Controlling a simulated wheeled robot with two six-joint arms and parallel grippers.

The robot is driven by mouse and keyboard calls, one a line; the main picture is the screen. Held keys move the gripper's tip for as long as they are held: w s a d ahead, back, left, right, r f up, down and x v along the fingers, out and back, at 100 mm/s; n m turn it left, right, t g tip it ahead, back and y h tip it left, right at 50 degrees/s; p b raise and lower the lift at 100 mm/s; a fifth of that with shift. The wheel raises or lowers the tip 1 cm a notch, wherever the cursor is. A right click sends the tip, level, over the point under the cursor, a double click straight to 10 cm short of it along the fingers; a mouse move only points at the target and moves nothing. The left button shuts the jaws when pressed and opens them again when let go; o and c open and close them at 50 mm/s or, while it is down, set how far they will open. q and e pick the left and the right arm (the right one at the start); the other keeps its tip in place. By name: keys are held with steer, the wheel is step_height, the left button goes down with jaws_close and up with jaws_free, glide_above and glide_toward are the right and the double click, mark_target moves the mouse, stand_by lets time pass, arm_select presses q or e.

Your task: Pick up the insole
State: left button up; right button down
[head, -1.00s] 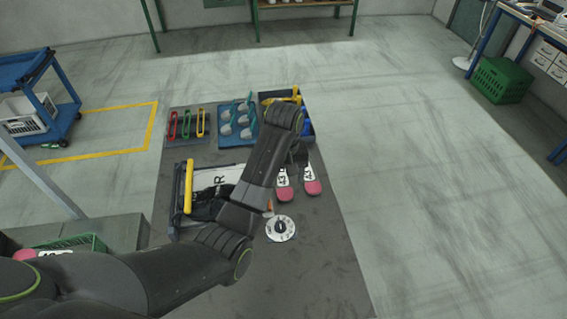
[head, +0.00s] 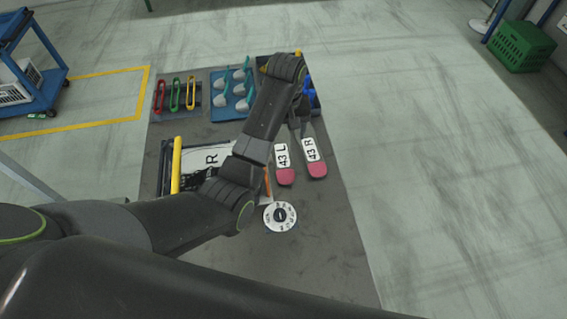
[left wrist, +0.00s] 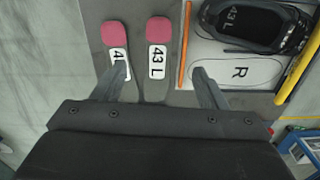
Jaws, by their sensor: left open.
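Two insoles with pink heels and white labels lie side by side on the dark mat (head: 330,250): insole 43 L (head: 285,176) and insole 43 R (head: 317,168). My left gripper (head: 301,118) is above their far ends, partly hidden by its own arm. In the left wrist view my left gripper (left wrist: 162,80) is open and empty. Insole 43 L (left wrist: 158,32) shows between its two fingers, and the other insole (left wrist: 115,36) is partly covered by the left finger. The insoles' far ends are hidden by the gripper. My right gripper is not in view.
A round white dial (head: 279,216) lies nearer. Colored handles (head: 175,95) and a blue tray (head: 225,113) stand farther back.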

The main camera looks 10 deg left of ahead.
arm_select(q)
step_height(320, 180, down, 4)
steer(key=b, duration=0.8)
glide_toward(286, 177)
step_height(286, 177, down, 2)
steer(key=shift+a+f+p, duration=0.1)
steer(key=shift+f+p, duration=0.1)
steer(key=shift+p, duration=0.4)
steer(key=shift+f, duration=3.05)
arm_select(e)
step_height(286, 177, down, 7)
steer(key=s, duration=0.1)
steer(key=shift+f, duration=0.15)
arm_select(q)
steer(key=c, duration=0.7)
